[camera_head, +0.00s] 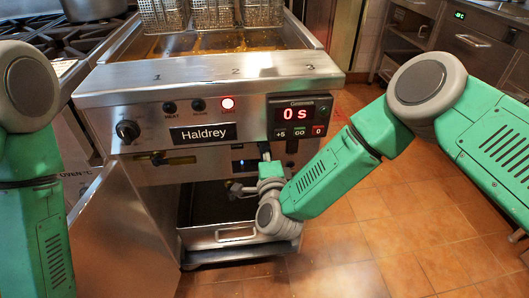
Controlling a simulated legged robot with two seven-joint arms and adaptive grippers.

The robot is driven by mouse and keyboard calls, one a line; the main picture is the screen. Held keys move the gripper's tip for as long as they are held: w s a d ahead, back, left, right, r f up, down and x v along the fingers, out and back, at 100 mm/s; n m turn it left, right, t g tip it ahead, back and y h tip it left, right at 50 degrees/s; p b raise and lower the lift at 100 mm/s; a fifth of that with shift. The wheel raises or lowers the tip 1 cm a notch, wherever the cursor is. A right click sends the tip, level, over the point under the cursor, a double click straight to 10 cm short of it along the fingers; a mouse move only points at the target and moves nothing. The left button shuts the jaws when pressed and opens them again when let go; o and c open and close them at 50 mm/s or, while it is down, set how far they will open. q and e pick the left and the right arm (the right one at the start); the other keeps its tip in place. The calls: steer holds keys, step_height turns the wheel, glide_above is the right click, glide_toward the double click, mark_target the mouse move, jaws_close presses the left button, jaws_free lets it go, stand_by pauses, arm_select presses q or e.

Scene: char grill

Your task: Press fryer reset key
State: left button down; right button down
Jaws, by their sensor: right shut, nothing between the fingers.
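The fryer's timer unit (300,117) sits at the right end of the front panel and reads "0 s" in red digits. Below the digits are a "+5" key (281,133), a green "GO" key (299,132) and a red "0" key (318,131); none is labelled reset. My right gripper (265,152) is shut and empty, pointing up just below the panel, left of and below the keys. No contact with a key shows. My left arm shows at the left edge; its gripper is out of view.
An open cabinet door (122,230) and a drawer (236,238) are below. A stove with a pot (95,8) is at left. Tiled floor (400,235) lies right.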

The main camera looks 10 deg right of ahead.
arm_select(q)
steer(key=shift+f, duration=0.1)
arm_select(e)
steer(key=shift+w, duration=0.25)
